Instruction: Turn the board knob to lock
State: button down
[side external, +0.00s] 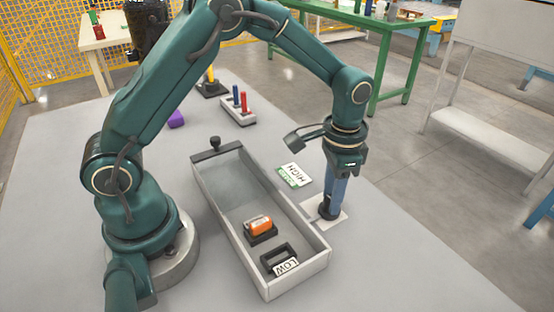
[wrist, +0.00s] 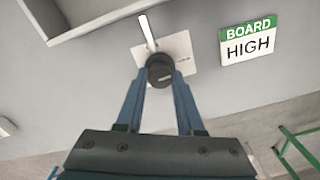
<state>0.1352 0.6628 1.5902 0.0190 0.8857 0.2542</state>
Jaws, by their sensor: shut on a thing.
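The board knob (wrist: 160,68) is a round, dark knob on a white square plate (wrist: 181,46) on the grey table. A white bar (wrist: 147,33) runs from the knob toward the upper left in the wrist view. My gripper (side external: 328,209) points straight down at the plate (side external: 340,220). Its blue fingers are shut on the knob, one on each side. In the side view the fingers hide most of the knob. A green and white sign reading BOARD HIGH (wrist: 248,41) lies beside the plate; it also shows in the side view (side external: 292,174).
A long grey tray (side external: 296,285) stands just left of the knob. It holds an orange block (side external: 258,224) on a black holder, a black frame (side external: 279,256) and a LOW label (side external: 286,266). A rack (side external: 239,117) with red and blue pegs stands farther back.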

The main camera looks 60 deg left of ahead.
jog(key=shift+m, duration=0.5)
jog(key=c, duration=0.5)
grip_release()
jog(key=shift+r, duration=0.1)
jog(key=shift+r, duration=2.5)
